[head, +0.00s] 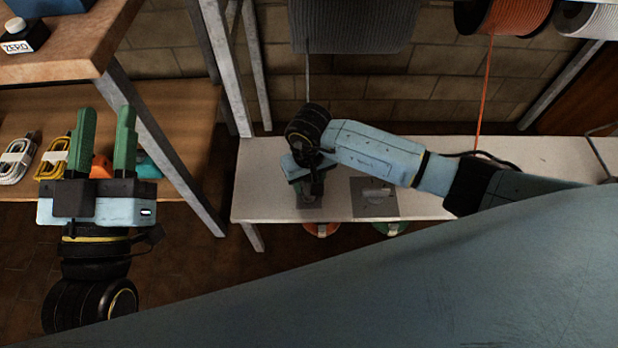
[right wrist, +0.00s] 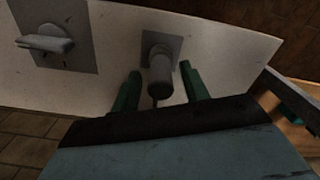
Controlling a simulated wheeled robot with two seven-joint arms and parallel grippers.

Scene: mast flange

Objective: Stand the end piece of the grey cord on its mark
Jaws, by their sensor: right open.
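The grey cord (head: 307,75) hangs from the big grey spool to behind my right wrist in the head view. In the right wrist view its end piece, a dark grey cylinder (right wrist: 160,72), stands upright on a small dark square (right wrist: 161,45); I cannot tell whether that square is its mark or its own foot. My right gripper (right wrist: 160,70) is open, pointing down, one green finger on each side of the cylinder with gaps showing. In the head view it hides most of the piece. My left gripper (head: 103,110) is open and empty, fingers up, far left.
A grey plate with a light handle-like part (head: 376,194) lies on the white shelf (head: 270,160), right of my right gripper. An orange cord (head: 486,90) hangs further right. Bundled white (head: 15,160) and yellow (head: 52,160) cords lie on the wooden shelf at left, beside metal posts.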

